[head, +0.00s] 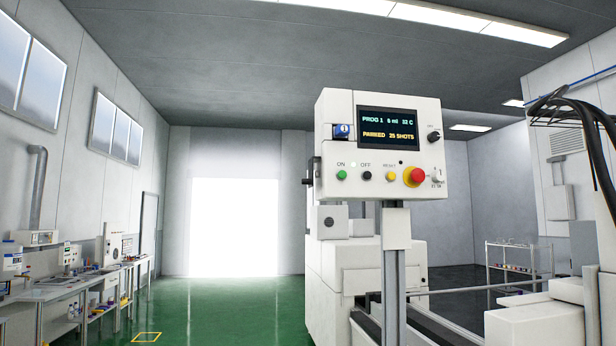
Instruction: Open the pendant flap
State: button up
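The pendant (380,185) is a white box on a grey post, right of the middle in the head view. A small blue piece with a white mark (342,131) sits left of the display. Below are a green button (341,175), a black one, a yellow one and a red mushroom button (413,176). A dark fitting (309,168) stands out from the left side. I cannot make out for certain which part is the flap, or whether it is open. My gripper is not in view.
A white machine housing (340,265) and conveyor rails stand below the pendant. White blocks (540,320) and black cables (580,105) are at the right. A workbench (75,287) runs along the left wall. The green floor (225,315) between is open.

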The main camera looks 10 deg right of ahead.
aim_at(309, 182)
jog(key=i+j, duration=0.2)
jog(key=j, duration=0.15)
jog(key=i+j, duration=0.2)
jog(key=j, duration=0.15)
jog(key=i+j, duration=0.2)
jog(key=j+u, duration=0.05)
jog(key=j, duration=0.1)
